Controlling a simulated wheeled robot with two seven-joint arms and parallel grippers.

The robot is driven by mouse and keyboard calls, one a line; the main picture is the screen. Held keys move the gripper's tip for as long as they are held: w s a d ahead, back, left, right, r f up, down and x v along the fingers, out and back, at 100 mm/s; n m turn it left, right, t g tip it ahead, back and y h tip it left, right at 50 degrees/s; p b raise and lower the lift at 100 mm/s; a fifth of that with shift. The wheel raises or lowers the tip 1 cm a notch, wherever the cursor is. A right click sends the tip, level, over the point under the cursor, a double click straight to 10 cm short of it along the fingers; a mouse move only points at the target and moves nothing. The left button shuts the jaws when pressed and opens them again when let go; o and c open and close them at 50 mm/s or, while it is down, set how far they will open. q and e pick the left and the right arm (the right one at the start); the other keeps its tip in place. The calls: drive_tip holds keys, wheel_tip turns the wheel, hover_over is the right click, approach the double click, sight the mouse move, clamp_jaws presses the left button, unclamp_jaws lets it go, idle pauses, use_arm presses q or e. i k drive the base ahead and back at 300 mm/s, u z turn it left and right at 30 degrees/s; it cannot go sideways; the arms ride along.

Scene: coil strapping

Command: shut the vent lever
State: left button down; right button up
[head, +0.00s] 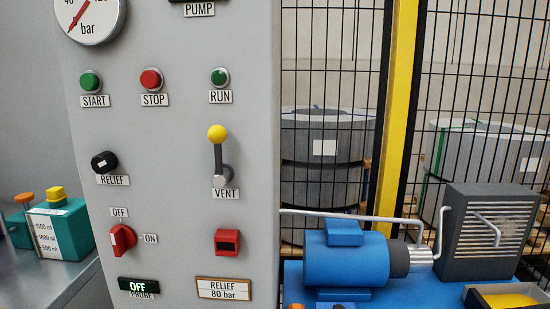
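The vent lever (217,153) is on the front of the grey control panel (182,248). It has a yellow ball knob (217,132) on a dark grey arm. The arm stands upright, with the knob at the top and its pivot (222,174) below, just above the VENT label (225,194). Nothing touches the lever. Neither of my grippers is in the head view.
Around the lever are the RUN lamp (219,78), the black RELIEF knob (104,162), the red OFF/ON switch (122,239) and a red square fitting (227,242). A blue motor (345,262) stands right of the panel, before a mesh fence. Space before the lever is clear.

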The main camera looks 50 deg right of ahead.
sight(217, 134)
drive_tip(key=z, duration=1.2)
